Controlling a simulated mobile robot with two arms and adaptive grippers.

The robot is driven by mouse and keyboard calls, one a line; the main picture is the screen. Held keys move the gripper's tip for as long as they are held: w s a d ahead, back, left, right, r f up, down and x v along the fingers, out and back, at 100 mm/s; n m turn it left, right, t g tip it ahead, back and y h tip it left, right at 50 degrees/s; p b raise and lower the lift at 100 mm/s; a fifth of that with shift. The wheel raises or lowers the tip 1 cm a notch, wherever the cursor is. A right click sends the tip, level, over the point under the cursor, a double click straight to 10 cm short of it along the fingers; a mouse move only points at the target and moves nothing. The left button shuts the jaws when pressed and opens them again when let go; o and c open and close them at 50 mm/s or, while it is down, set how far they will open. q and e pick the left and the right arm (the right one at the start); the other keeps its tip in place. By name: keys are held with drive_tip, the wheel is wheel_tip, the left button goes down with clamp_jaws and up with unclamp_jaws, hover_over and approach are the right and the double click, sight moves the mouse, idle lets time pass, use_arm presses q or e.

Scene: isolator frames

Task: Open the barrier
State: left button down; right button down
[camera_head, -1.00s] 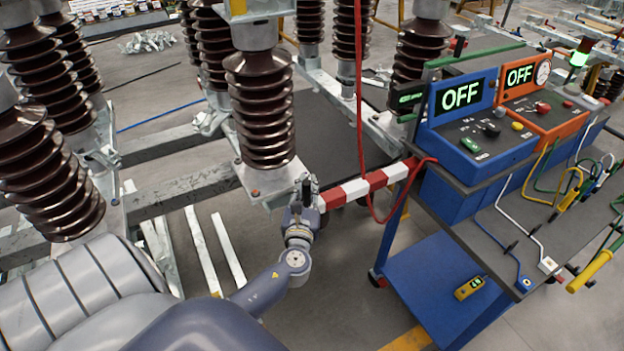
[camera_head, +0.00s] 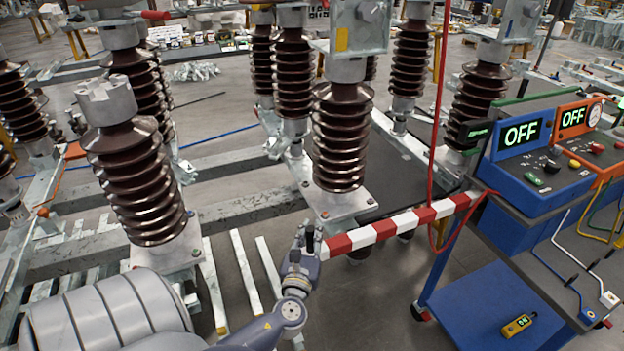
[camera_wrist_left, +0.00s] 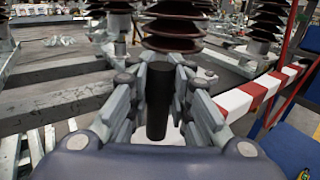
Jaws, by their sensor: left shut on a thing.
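The barrier is a red-and-white striped bar (camera_head: 405,222) running from my left gripper up to the right, to the blue cart. It also shows at the right of the left wrist view (camera_wrist_left: 262,90). A black upright handle (camera_wrist_left: 159,98) stands at the bar's near end. My left gripper (camera_head: 307,243) is shut on this handle, with its fingers on both sides of it in the left wrist view. How the handle joins the bar is hidden by the fingers. My right gripper is in neither view.
A blue cart (camera_head: 470,290) with control boxes reading OFF stands at the right. A red cable (camera_head: 437,110) hangs down by the bar. Brown ribbed insulators (camera_head: 340,140) on metal bases stand behind and left of my left gripper. Grey floor (camera_head: 375,290) is open below the bar.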

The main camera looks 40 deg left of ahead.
use_arm(q)
drive_tip(key=shift+d+f, duration=0.2)
drive_tip(key=c, duration=1.8)
unclamp_jaws()
drive_tip(key=shift+o, duration=0.4)
drive_tip(key=shift+r, duration=0.1)
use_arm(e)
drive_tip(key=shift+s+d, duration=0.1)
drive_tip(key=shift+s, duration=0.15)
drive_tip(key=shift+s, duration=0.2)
use_arm(q)
drive_tip(key=v, duration=1.2)
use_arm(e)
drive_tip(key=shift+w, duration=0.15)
